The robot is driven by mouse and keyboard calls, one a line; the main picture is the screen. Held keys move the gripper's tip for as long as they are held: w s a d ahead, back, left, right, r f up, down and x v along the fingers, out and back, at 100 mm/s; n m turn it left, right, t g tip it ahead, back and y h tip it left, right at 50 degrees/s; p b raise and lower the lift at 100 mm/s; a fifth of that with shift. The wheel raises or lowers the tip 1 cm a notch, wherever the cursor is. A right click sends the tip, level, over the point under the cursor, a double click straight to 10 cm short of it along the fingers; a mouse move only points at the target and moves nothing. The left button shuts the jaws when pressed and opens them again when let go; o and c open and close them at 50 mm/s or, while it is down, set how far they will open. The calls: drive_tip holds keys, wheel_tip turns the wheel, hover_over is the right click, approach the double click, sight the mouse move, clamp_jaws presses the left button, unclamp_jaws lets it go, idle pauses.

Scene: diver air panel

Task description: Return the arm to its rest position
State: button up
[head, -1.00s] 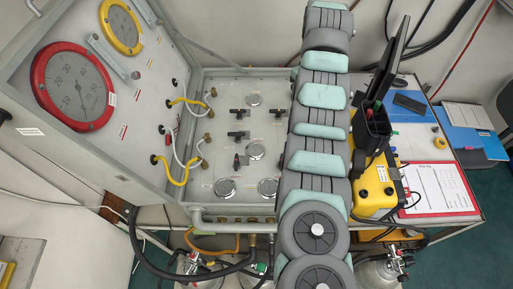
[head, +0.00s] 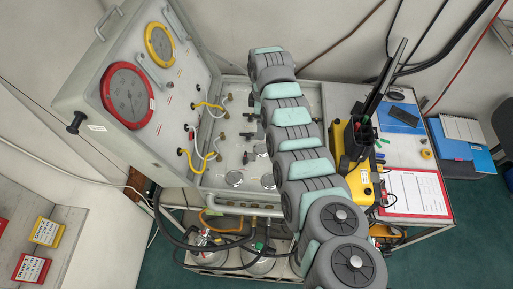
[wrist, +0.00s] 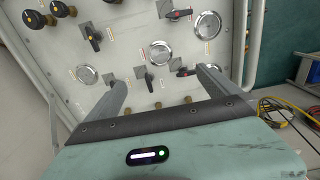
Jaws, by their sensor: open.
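My arm (head: 297,137) stretches over the right side of the grey air panel in the head view. My gripper is hidden there behind my own arm links. In the wrist view my gripper (wrist: 161,82) is open, its two fingers apart with nothing between them. The panel face (wrist: 130,70) lies beyond the fingertips, with round silver gauges or caps (wrist: 161,53), black lever valves (wrist: 141,81) and dark knobs with brass (wrist: 61,9). I cannot tell the exact gap between fingertips and panel; no contact shows.
An open lid with a red gauge (head: 129,95) and a yellow gauge (head: 160,45) stands at left. Yellow and white hoses (head: 187,160) loop beside it. A yellow box (head: 352,143) and a red-edged sheet (head: 417,192) lie right of my arm. Cylinders (head: 204,246) stand below.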

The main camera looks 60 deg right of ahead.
wheel_tip(320, 180, down, 10)
drive_tip(key=b, duration=0.6)
drive_tip(key=shift+r, duration=0.15)
drive_tip(key=shift+r, duration=0.1)
idle(1.3)
wheel_tip(320, 180, up, 10)
drive_tip(key=p, duration=0.6)
